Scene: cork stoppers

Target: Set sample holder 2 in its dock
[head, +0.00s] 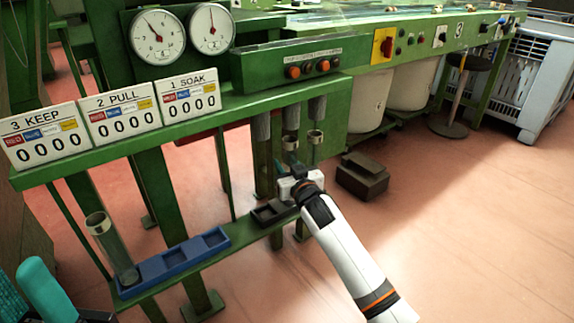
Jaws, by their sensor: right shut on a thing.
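My right gripper (290,172) is at the middle of the view, at the right part of the green stand. It is shut on a clear tube-like sample holder (290,143) with a pale ring at its top. A similar ringed tube (315,137) is just right of it. Another ringed clear tube (97,224) stands tilted in the picture, at the left end of a blue tray (205,243). I cannot read a number on any tube. The tubes' lower ends near my gripper are hidden.
Signs reading 3 KEEP (45,137), 2 PULL (122,113) and 1 SOAK (187,95) stand on the green upper shelf (215,108). A dark tray (270,213) lies right of the blue one. A brown box (362,178) is on the floor.

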